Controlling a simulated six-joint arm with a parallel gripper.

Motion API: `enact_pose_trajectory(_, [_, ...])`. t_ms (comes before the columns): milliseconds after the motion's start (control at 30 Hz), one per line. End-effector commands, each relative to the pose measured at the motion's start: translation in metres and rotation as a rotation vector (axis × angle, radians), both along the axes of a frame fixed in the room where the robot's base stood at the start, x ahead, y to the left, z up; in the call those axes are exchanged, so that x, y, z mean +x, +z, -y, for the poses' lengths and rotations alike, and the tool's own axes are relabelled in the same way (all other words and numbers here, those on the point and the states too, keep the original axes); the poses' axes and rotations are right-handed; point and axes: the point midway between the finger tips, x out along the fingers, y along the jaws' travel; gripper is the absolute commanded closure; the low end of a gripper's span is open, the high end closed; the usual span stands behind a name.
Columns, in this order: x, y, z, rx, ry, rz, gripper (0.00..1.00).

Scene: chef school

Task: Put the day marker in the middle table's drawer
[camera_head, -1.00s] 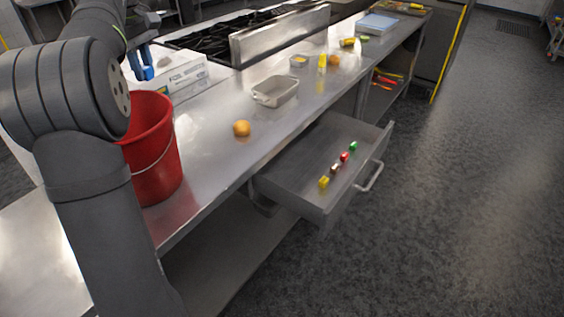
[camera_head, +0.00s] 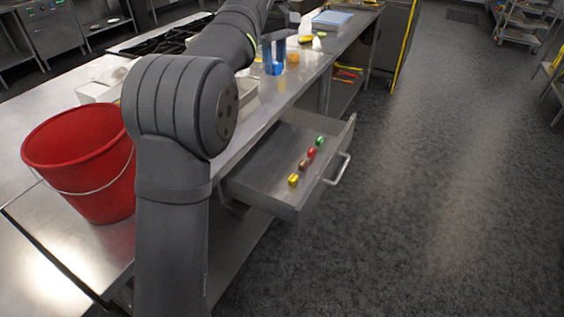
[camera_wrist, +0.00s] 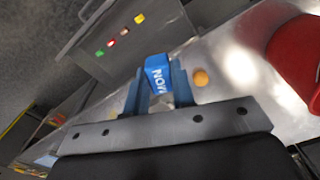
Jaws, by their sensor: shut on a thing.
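The day marker (camera_wrist: 157,72) is a small blue block with white letters, upside down in the wrist view. My gripper (camera_wrist: 158,82) is shut on it, one finger on each side. In the head view my gripper (camera_head: 274,58) is above the counter, beyond the drawer; blue shows there, but marker and fingers are hard to tell apart. The drawer (camera_head: 255,178) is pulled out from under the counter. Several small coloured blocks lie in a row in it: yellow (camera_head: 293,179), brownish, red and green (camera_head: 320,140). The drawer also shows in the wrist view (camera_wrist: 105,25).
A red bucket (camera_head: 85,165) stands on the counter at left, also at right in the wrist view (camera_wrist: 300,60). An orange (camera_wrist: 201,77) lies on the counter. Other items stand farther along the counter. The floor (camera_head: 450,200) right of the drawer is clear.

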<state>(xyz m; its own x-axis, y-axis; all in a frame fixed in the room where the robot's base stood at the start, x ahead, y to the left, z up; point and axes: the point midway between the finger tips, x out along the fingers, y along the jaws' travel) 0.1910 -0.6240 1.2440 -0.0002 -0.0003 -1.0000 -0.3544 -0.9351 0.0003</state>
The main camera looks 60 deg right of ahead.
Motion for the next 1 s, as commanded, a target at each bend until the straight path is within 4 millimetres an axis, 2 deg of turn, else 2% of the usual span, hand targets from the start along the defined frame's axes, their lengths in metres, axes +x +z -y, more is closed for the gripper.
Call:
enact_pose_trajectory(100, [-0.024, -0.001, 0.008, 0.000, -0.039, 0.000, 0.99])
enact_pose_trajectory(333, [-0.019, -0.034, 0.005, 0.004, -0.031, -0.001, 0.99])
enact_pose_trajectory(467, [-0.018, -0.065, 0.005, 0.005, -0.030, -0.001, 0.99])
enact_pose_trajectory(567, [-0.018, -0.102, 0.005, 0.008, -0.030, -0.002, 0.99])
enact_pose_trajectory(667, [-0.019, -0.152, 0.004, 0.010, -0.030, -0.003, 0.99])
enact_pose_trajectory(800, [-0.018, -0.229, 0.004, 0.010, -0.030, -0.003, 0.99])
enact_pose_trajectory(900, [-0.018, -0.278, 0.004, 0.008, -0.030, -0.002, 0.99])
enact_pose_trajectory(1000, [-0.018, -0.315, 0.004, 0.006, -0.030, -0.002, 0.99])
